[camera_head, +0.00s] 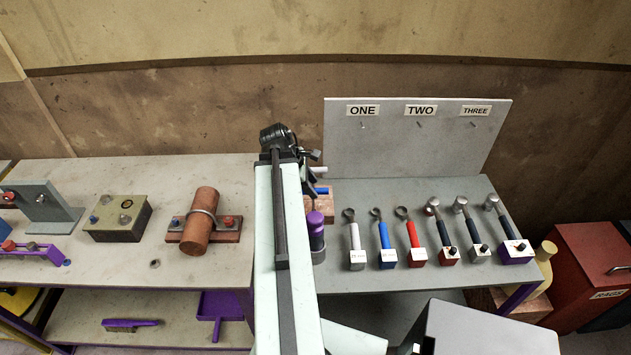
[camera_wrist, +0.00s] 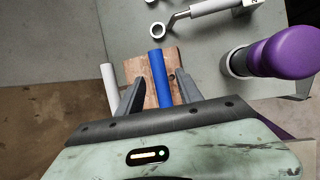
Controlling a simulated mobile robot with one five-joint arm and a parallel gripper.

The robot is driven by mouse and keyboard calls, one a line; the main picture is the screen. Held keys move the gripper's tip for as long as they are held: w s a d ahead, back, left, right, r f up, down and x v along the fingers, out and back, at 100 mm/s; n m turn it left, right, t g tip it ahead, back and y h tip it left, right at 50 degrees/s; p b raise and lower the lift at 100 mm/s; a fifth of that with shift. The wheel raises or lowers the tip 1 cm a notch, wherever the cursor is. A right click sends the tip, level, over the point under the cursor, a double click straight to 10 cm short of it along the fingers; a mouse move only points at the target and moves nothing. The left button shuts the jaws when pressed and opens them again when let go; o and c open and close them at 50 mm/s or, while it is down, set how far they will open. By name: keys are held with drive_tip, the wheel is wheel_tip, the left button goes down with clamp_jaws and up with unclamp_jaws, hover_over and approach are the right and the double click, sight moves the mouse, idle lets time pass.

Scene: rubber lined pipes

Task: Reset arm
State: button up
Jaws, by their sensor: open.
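My arm reaches out over the bench from the bottom of the head view, with my gripper (camera_head: 313,163) at its far end, partly hidden by the arm. In the wrist view my gripper (camera_wrist: 157,92) is open, its two grey fingers apart. A blue rod (camera_wrist: 158,75) shows between the fingers, with a gap on each side, over a wooden block (camera_wrist: 136,66). I cannot tell how far the fingers are from the rod. A white rod (camera_wrist: 108,80) shows left of the fingers. In the head view the blue rod (camera_head: 321,190) and white rod (camera_head: 320,169) show just right of my arm.
A purple-topped cylinder (camera_head: 315,222) stands close to my arm. Several tools with coloured handles, such as the red one (camera_head: 414,240), line the grey bench. A board (camera_head: 417,140) labelled ONE, TWO, THREE stands behind. A clamped brown pipe (camera_head: 199,220) is left of my arm.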

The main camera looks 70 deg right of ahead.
drive_tip(key=shift+w+a+r, duration=0.15)
drive_tip(key=shift+r, duration=0.35)
drive_tip(key=shift+f, duration=0.15)
